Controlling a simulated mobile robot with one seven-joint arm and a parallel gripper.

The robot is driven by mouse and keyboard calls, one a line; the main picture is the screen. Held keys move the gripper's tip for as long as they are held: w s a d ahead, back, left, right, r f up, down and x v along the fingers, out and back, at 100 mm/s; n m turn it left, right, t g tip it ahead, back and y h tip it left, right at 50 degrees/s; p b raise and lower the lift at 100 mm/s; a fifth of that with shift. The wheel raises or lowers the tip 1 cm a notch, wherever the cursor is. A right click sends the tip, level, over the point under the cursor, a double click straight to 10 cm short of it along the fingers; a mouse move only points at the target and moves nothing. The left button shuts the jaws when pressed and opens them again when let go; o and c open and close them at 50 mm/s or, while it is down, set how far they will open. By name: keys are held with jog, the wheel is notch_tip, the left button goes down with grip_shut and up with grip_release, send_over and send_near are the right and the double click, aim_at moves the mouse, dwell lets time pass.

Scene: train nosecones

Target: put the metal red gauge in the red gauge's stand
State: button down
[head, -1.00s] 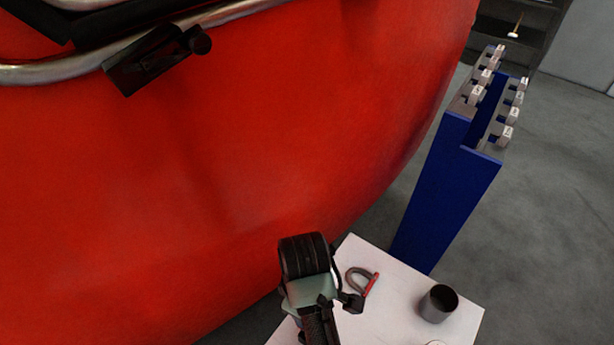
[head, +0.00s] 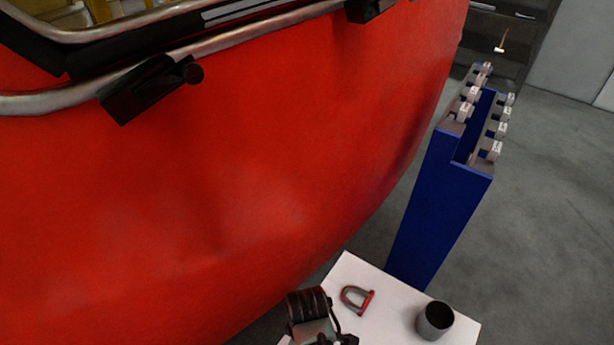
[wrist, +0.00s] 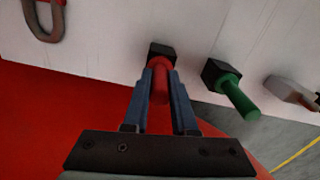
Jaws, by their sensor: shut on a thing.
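In the wrist view, the red gauge (wrist: 159,88) is a red cylinder between the two fingers of my gripper (wrist: 161,72), which is shut on it. Its far end meets a small black block, the red gauge's stand (wrist: 161,49), at the edge of the white table. I cannot tell whether the gauge sits in the block or only lies in front of it. In the head view, my arm is at the bottom edge, and the fingers, gauge and stand are hidden.
A green gauge (wrist: 236,95) in a black block (wrist: 213,71) is just right of the red one. A grey object (wrist: 290,92) lies further right. On the white table (head: 395,295) are a shackle (head: 357,300) and a dark cup (head: 434,321). A blue rack (head: 437,205) and large red nosecone (head: 230,190) stand nearby.

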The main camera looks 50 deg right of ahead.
jog(key=shift+f, duration=0.15)
jog(key=c, duration=0.7)
grip_release()
notch_tip(320, 180, up, 12)
jog(key=shift+r, duration=0.2)
jog(key=shift+s, duration=0.1)
